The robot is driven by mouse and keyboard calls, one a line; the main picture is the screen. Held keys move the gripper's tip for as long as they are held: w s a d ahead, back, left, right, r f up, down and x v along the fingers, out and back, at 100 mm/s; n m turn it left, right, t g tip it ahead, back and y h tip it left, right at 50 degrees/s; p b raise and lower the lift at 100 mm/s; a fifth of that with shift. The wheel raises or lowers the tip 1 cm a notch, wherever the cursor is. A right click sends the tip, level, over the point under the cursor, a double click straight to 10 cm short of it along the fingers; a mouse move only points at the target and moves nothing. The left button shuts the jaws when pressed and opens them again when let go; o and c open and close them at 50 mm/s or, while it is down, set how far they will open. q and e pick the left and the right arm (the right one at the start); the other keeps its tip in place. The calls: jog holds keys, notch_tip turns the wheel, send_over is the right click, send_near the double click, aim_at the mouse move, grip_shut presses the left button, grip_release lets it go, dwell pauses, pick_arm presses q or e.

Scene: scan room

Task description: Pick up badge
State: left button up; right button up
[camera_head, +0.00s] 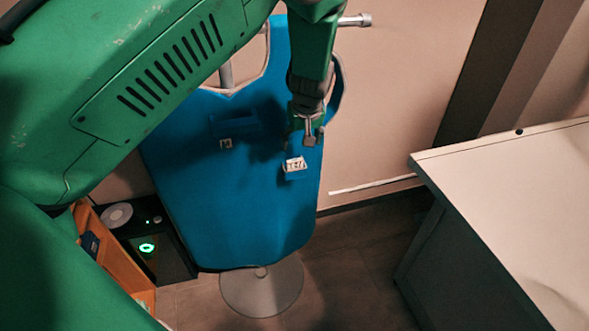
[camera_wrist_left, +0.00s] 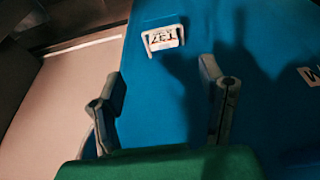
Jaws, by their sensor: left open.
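In the left wrist view the badge (camera_wrist_left: 163,38) shows upside down, near the top middle, beyond the fingertips. My left gripper (camera_head: 305,134) hangs pointing down over the blue surface, just above the badge in the head view. Its two fingers stand apart and empty, and the wrist view also shows the gripper (camera_wrist_left: 158,80) open, with bare blue between the fingers. My right gripper is not in view.
A second white tag (camera_head: 226,143) sits left of the badge, with a blue raised piece (camera_head: 235,122) beside it. A white-topped table (camera_head: 520,190) stands at right. A dark box with a green light (camera_head: 148,248) is at lower left. The surface stands on a round base (camera_head: 262,288).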

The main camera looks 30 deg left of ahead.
aim_at(295, 160)
pick_arm(q)
jog(key=x, duration=0.5)
jog(key=shift+a+f+b, duration=0.1)
jog(key=shift+f+b, duration=0.15)
jog(key=shift+b, duration=0.05)
jog(key=x, duration=0.5)
jog(key=shift+w+a+r+b, duration=0.1)
jog(key=shift+w+a+b, duration=0.05)
jog(key=shift+a+b, duration=0.25)
jog(key=c, duration=1.1)
